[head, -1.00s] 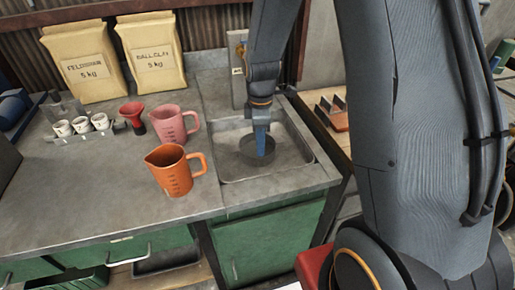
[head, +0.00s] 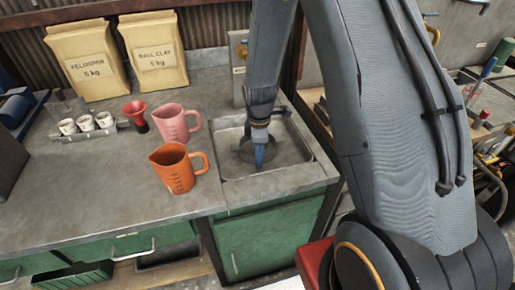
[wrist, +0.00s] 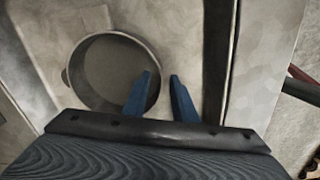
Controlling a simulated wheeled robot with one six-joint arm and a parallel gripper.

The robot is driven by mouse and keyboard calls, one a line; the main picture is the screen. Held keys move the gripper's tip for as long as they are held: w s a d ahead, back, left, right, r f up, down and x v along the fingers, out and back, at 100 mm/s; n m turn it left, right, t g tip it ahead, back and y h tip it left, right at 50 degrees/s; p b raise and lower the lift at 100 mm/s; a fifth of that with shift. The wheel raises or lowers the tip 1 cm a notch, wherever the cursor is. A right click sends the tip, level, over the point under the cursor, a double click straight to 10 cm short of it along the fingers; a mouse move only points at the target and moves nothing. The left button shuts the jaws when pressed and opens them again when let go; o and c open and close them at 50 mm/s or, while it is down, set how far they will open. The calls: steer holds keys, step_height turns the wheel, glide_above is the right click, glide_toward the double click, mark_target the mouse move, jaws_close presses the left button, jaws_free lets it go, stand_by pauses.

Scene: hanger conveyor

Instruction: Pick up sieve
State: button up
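The sieve (head: 246,157) is a round, shallow grey vessel lying in the sink basin (head: 292,160). In the wrist view the sieve (wrist: 88,92) shows at left with its pale rim. My gripper (head: 259,160) points down over the sieve's near side in the head view. In the wrist view my gripper (wrist: 160,88) has two blue fingers with a clear gap between them. The left finger overlaps the sieve's right rim and the right finger lies outside it. Nothing is seen held. Whether the fingers touch the rim cannot be told.
An orange jug (head: 174,170) and a pink jug (head: 170,124) stand left of the sink. A red funnel (head: 135,110), small white cups (head: 86,124) and two labelled bags (head: 155,55) stand farther back. The front left worktop (head: 80,190) is clear.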

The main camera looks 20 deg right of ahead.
jaws_close()
steer(key=shift+r, duration=0.15)
